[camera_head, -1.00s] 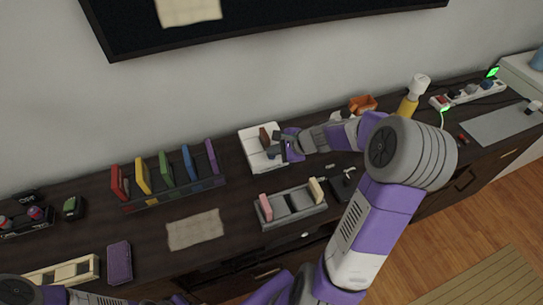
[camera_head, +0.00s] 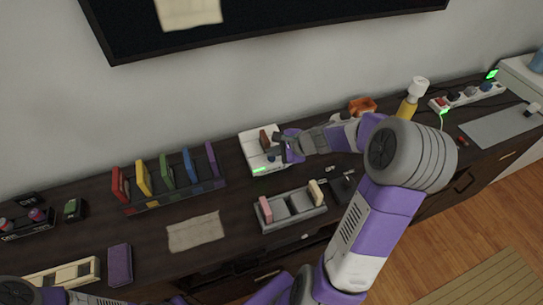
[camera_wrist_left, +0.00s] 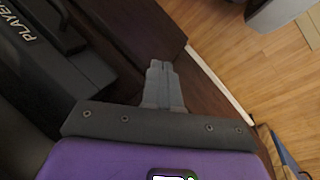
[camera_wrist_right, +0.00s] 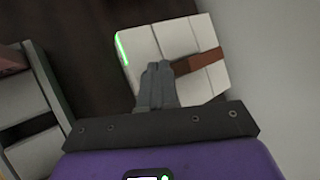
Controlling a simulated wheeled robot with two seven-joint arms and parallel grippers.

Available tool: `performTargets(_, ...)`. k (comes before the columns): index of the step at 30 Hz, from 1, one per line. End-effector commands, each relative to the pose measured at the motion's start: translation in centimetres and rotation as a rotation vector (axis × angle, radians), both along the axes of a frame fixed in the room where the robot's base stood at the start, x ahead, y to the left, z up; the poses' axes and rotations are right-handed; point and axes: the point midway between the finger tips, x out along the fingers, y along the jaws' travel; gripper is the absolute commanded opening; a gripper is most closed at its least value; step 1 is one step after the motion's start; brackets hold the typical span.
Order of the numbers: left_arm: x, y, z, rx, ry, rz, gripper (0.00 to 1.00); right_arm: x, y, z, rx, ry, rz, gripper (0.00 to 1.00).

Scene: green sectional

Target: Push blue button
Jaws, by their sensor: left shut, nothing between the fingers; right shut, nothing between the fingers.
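A white panelled box (camera_head: 254,145) stands on the dark cabinet, near the wall. A brown-red block (camera_head: 265,137) rises from it, and a green strip glows along its front edge. The box also shows in the right wrist view (camera_wrist_right: 175,38) with the green strip lit. My right gripper (camera_head: 272,156) is shut and empty, with its fingertips over or against the middle of the box; contact is unclear. I see no blue button on the box; the fingers may hide it. My left gripper (camera_wrist_left: 163,68) is shut and empty, away from the box.
A rack of coloured upright panels (camera_head: 172,196) stands left of the box. A grey tray with pink and cream blocks (camera_head: 290,208) is in front. A yellow bottle (camera_head: 407,108) and a power strip (camera_head: 468,94) are right. A beige cloth (camera_head: 195,231) lies flat.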

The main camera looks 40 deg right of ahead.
Motion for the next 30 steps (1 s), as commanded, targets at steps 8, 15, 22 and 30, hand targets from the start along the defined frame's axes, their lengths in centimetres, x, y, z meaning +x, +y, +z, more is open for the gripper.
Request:
performTargets(8, 0.0, 0.0, 0.1, 0.0, 0.0, 0.0, 0.0, 0.0, 0.0, 0.1, 0.0, 0.0, 0.0, 0.0)
performTargets(15, 0.0, 0.0, 1.5, 0.0, 0.0, 0.0, 0.0, 0.0, 0.0, 1.7, -0.001, 0.0, 0.001, 0.0)
performTargets(22, 0.0, 0.0, 3.6, 0.0, 0.0, 0.0, 0.0, 0.0, 0.0, 4.1, -0.001, -0.001, 0.001, 0.0)
performTargets(30, 0.0, 0.0, 5.5, 0.0, 0.0, 0.0, 0.0, 0.0, 0.0, 6.2, 0.0, -0.001, -0.001, 0.0)
